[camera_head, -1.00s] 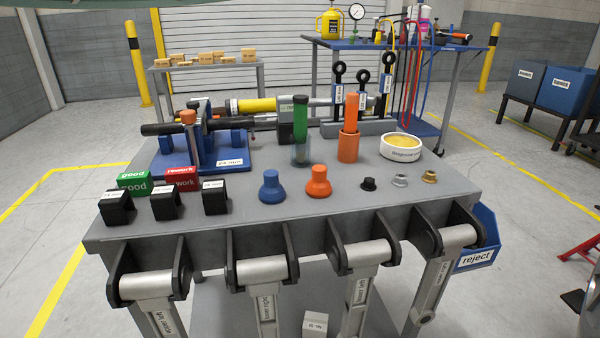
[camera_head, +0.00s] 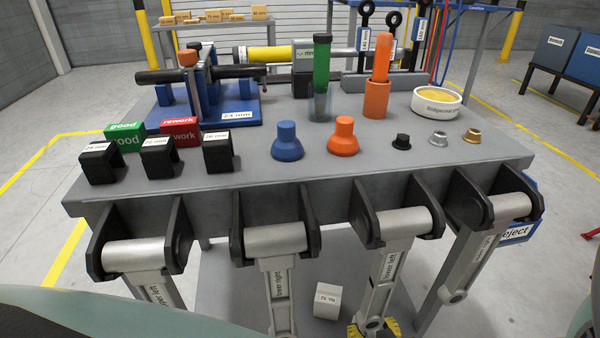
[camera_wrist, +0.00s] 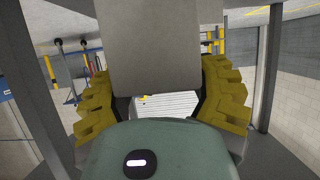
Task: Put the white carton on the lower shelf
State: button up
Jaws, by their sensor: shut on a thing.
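In the wrist view, my gripper (camera_wrist: 158,100) has its yellow fingers shut on the sides of a plain, pale block, the white carton (camera_wrist: 168,45), which looks grey in the shade. In the head view only a bit of yellow finger (camera_head: 393,328) shows at the bottom edge, around the end of the "lower left" link; the held carton is hidden there. The lower shelf (camera_head: 222,295) is the grey board under the bench. A small white box with a number label (camera_head: 327,302) stands on it, left of my fingers. Whether the held carton touches the shelf cannot be seen.
Several metal links hang from the bench front, including "lower right" (camera_head: 280,290) and "lower left" (camera_head: 388,275), close to my gripper. Bench legs (camera_wrist: 268,65) stand on both sides in the wrist view. The shelf left of the white box looks clear.

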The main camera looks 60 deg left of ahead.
jog(key=shift+f, duration=0.1)
jog(key=shift+w, duration=0.1)
jog(key=w+a+f+b, duration=0.1)
jog(key=w+a+b, duration=0.1)
jog(key=w+b, duration=0.1)
jog(key=w+a+f+b, duration=0.2)
jog(key=w+a+b, duration=0.1)
jog(key=w, duration=0.3)
jog(key=w+a+f+b, duration=0.1)
jog(key=w+a+b, duration=0.2)
jog(key=w+b, duration=0.1)
jog(key=shift+w+a+f, duration=0.1)
jog(key=shift+w+f, duration=0.15)
jog(key=shift+f+b, duration=0.35)
jog(key=shift+s, duration=0.15)
